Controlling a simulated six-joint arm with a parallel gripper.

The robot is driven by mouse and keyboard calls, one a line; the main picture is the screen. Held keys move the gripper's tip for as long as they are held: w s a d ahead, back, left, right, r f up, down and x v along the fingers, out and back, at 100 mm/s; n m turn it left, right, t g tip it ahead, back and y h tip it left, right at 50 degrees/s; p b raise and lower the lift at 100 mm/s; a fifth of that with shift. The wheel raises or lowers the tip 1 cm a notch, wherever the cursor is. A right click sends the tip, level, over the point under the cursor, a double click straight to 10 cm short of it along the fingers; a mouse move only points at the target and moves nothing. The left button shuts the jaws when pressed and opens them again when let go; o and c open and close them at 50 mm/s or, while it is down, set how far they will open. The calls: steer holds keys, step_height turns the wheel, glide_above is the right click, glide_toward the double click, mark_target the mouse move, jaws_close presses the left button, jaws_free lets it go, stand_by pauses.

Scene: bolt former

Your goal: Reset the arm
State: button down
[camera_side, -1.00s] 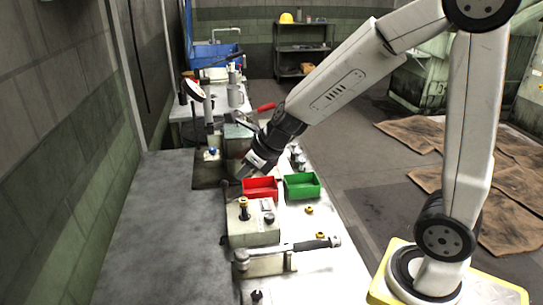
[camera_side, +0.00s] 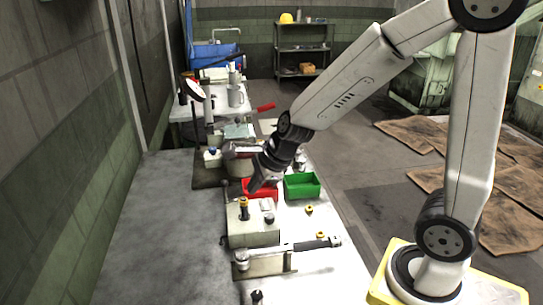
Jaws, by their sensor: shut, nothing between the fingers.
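My gripper (camera_side: 254,187) points down and to the left, over the left part of the red bin (camera_side: 268,197) on the workbench. It is shut and holds nothing. It hides part of the red bin. My arm reaches in from the right, from its base on a yellow plate. A green bin (camera_side: 302,186) stands just right of the red bin, apart from the gripper.
A grey block fixture (camera_side: 252,232) with a bolt-like part (camera_side: 244,207) stands in front of the red bin. A torque wrench (camera_side: 300,246) lies nearer the front.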

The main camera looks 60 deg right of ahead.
steer(key=s+f+n+g, duration=0.1)
steer(key=s+n, duration=0.3)
steer(key=n, duration=0.8)
steer(key=s+f+n+g+h, duration=0.1)
steer(key=s+f+n, duration=0.3)
steer(key=n, duration=0.8)
steer(key=shift+s+d+n+g+h, duration=0.3)
steer(key=shift+s+d+g, duration=0.1)
steer(key=shift+s+g, duration=0.25)
